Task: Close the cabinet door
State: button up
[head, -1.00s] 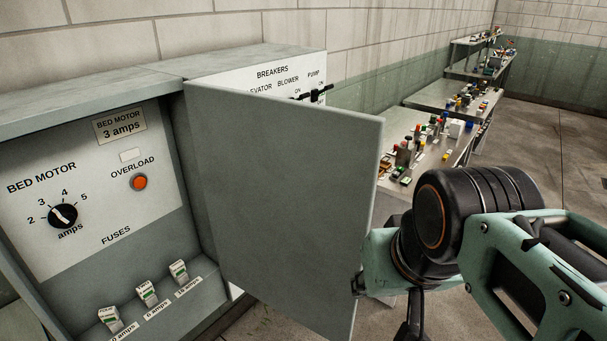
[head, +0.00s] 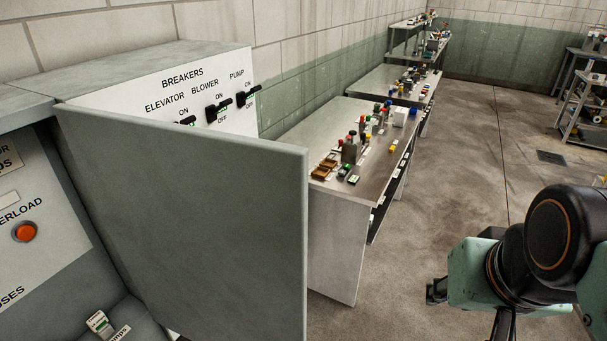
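The grey cabinet door (head: 200,220) stands open, hinged at its left edge and swung out toward me. It partly covers the white breaker panel (head: 165,85) of the cabinet (head: 150,62) behind it. My gripper (head: 437,291) is at the lower right, to the right of the door's free edge, with clear floor showing between them. Only a small dark part of it shows beside the teal wrist, so its fingers cannot be made out. No contact with the door is visible.
A bed motor panel with a red overload button (head: 25,232) and a fuse (head: 100,323) is at left. A metal table (head: 300,207) with many small parts stands behind the door, with more tables beyond.

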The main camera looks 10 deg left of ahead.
aim_at(210, 228)
jog(key=i+l, duration=0.25)
jog(key=i, duration=0.2)
jog(key=i+l+u, duration=0.15)
jog(key=i+l, duration=0.15)
jog(key=i, duration=0.15)
jog(key=i+u, duration=0.2)
jog(key=u, duration=0.15)
jog(key=i+u, duration=0.3)
jog(key=i+l+u, duration=0.1)
jog(key=u, duration=2.6)
